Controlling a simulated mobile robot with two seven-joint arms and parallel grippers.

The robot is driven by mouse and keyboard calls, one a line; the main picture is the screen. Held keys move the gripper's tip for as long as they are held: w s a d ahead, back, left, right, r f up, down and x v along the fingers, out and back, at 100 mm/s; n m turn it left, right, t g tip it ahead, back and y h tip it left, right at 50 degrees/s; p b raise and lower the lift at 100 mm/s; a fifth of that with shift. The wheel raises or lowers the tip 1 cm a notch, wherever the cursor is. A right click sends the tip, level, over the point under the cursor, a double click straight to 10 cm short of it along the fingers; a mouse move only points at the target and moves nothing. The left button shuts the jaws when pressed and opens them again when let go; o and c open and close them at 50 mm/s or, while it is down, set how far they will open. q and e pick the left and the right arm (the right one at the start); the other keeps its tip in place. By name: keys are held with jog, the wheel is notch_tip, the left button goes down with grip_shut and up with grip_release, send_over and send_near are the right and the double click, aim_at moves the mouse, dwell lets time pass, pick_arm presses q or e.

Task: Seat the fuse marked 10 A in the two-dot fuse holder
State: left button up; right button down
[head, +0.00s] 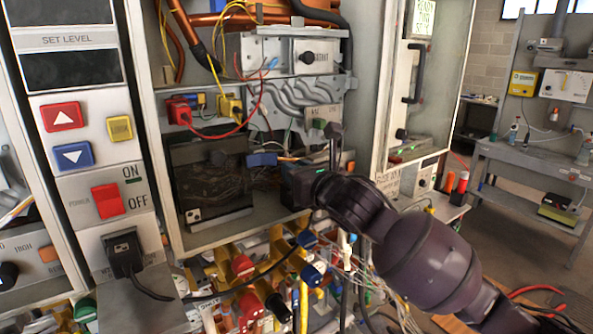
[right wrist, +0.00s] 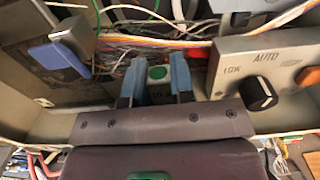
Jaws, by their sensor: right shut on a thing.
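My right gripper (head: 296,178) reaches from the lower right into the middle cabinet, near its lower shelf. A dark marking on the fuse's face is partly hidden and too small to read surely. In the head view the fuse is hidden by the gripper. My left gripper is not in view.
A blue handle (right wrist: 53,55) stands left of the fingers. A grey panel (right wrist: 232,62) marked AUTO, with a black knob, is close on the right. Loose wires run behind the fingers. A dark glossy panel (head: 210,175) stands left on the shelf. Coloured pipes and valves crowd below.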

jog(key=shift+f, duration=0.1)
jog(key=c, duration=1)
grip_release()
jog(key=shift+r, duration=0.2)
jog(key=shift+s+d+f, duration=0.1)
jog(key=shift+s+d, duration=0.1)
jog(key=shift+s, duration=0.05)
pick_arm(q)
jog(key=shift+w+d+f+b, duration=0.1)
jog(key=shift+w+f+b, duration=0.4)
jog(key=shift+b, duration=0.7)
pick_arm(e)
jog(key=v, duration=1.1)
jog(key=shift+s+d, duration=0.1)
jog(key=shift+s, duration=0.05)
